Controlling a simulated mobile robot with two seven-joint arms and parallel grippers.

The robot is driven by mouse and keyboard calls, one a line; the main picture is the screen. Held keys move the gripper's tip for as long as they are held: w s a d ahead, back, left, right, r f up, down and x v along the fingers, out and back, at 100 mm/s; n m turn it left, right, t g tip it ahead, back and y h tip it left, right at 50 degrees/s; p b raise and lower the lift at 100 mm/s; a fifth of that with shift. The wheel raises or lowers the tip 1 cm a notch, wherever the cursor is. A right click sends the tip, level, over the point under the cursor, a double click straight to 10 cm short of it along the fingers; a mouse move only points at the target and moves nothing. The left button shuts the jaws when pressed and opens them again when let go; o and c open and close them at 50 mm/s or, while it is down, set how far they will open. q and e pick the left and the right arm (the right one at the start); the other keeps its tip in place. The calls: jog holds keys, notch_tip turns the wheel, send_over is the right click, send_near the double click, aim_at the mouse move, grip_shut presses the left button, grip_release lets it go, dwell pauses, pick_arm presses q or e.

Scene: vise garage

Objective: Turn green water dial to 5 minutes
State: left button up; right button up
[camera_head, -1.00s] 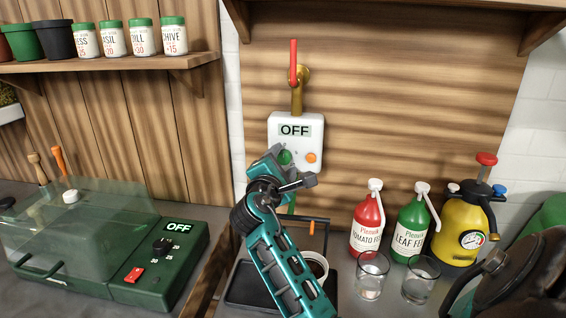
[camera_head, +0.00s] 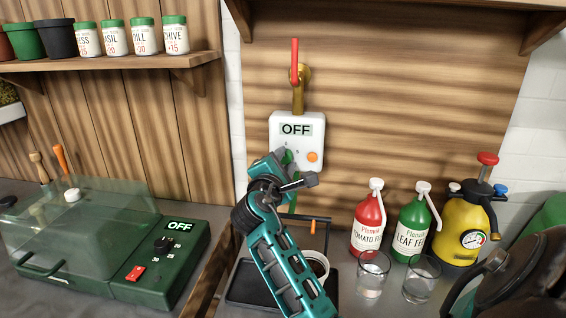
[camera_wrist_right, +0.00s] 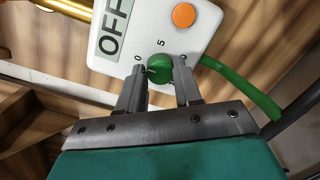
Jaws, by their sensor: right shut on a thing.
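The white water timer box (camera_head: 314,151) hangs on the wooden wall below a brass tap, and its display reads OFF. My right gripper (camera_wrist_right: 160,80) is shut on the green dial (camera_wrist_right: 160,66), with one finger on each side of it. In the right wrist view the marks 0 and 5 show beside the dial, and a third mark is partly hidden by a finger. In the head view the right gripper (camera_head: 284,165) covers most of the dial. An orange button (camera_wrist_right: 184,15) sits on the box, apart from the fingers. My left gripper is not in view.
A green hose (camera_wrist_right: 245,90) runs from the box. Red (camera_head: 368,228) and green (camera_head: 411,228) bottles, two glasses and a yellow sprayer (camera_head: 460,228) stand to the right. A green covered machine (camera_head: 160,285) stands at the left, its display also reading OFF.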

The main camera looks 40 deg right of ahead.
jog(key=shift+m, duration=0.3)
jog(key=m, duration=0.6)
jog(key=shift+y+b, duration=0.3)
jog(key=shift+y, duration=0.1)
jog(key=m+b, duration=0.1)
jog(key=m, duration=0.5)
jog(key=shift+y, duration=0.3)
jog(key=o, duration=1)
jog(key=shift+d, duration=0.1)
jog(key=shift+o, duration=0.2)
jog(key=shift+s, duration=0.1)
